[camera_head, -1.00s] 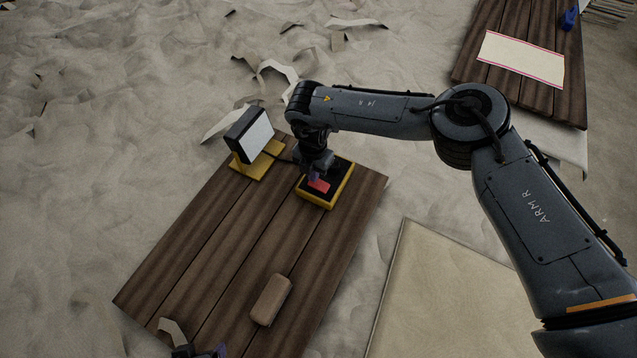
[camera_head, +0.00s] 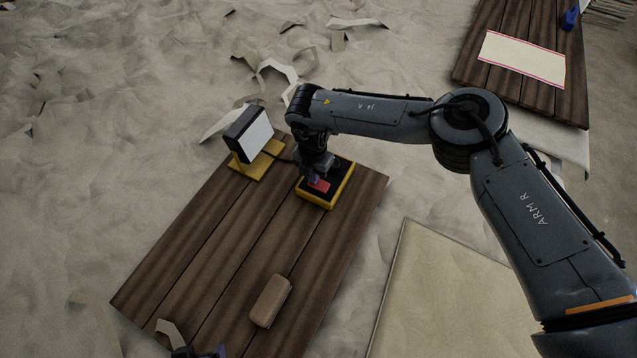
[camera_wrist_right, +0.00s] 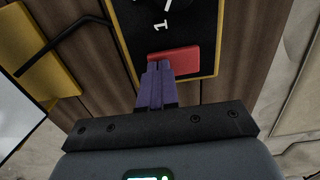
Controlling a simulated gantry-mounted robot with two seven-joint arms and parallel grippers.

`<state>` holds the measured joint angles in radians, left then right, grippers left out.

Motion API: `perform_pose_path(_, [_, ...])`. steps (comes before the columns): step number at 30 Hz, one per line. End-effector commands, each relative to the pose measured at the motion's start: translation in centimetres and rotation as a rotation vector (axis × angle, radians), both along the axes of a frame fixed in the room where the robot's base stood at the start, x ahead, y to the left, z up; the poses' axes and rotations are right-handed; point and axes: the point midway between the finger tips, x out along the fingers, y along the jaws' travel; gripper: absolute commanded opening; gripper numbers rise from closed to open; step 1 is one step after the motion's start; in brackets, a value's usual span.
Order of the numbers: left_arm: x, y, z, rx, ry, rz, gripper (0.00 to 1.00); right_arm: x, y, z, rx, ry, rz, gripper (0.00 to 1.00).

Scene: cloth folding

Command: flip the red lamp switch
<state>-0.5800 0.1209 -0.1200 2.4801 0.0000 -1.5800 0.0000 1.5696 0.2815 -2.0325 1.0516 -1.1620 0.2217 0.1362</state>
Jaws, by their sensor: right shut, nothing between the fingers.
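The red lamp switch (camera_head: 319,186) sits on the black face of a yellow-edged switch box (camera_head: 327,199) on the wooden table. It also shows in the right wrist view as a red rocker (camera_wrist_right: 178,58) beside a white "1" mark. My right gripper (camera_head: 313,178) is over the switch, its purple fingers (camera_wrist_right: 158,68) shut together with nothing between them. The fingertips overlap the edge of the red rocker; I cannot tell if they press it. The lamp (camera_head: 253,134) stands on a yellow base left of the box. My left gripper (camera_head: 197,352) shows only partly at the bottom edge.
A brown block (camera_head: 271,301) lies on the wooden table (camera_head: 215,235) toward the front. A curved pale scrap (camera_head: 171,333) is near the left gripper. A beige panel (camera_head: 450,290) lies to the right. Another table with a cloth (camera_head: 522,59) is at the far right.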

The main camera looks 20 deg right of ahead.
Motion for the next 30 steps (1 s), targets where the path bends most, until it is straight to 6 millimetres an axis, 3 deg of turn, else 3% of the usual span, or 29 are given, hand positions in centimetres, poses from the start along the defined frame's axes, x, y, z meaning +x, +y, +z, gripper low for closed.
perform_pose_path(11, [0.0, 0.0, 0.2, -0.001, 0.0, 0.001, 0.83, 0.0, 0.0, 0.2, 0.0, 0.0, 0.0, 0.0])
perform_pose_path(30, [0.0, 0.0, 3.7, -0.002, 0.0, 0.002, 0.83, 0.0, 0.0, 5.0, 0.001, 0.0, 0.001, 0.0])
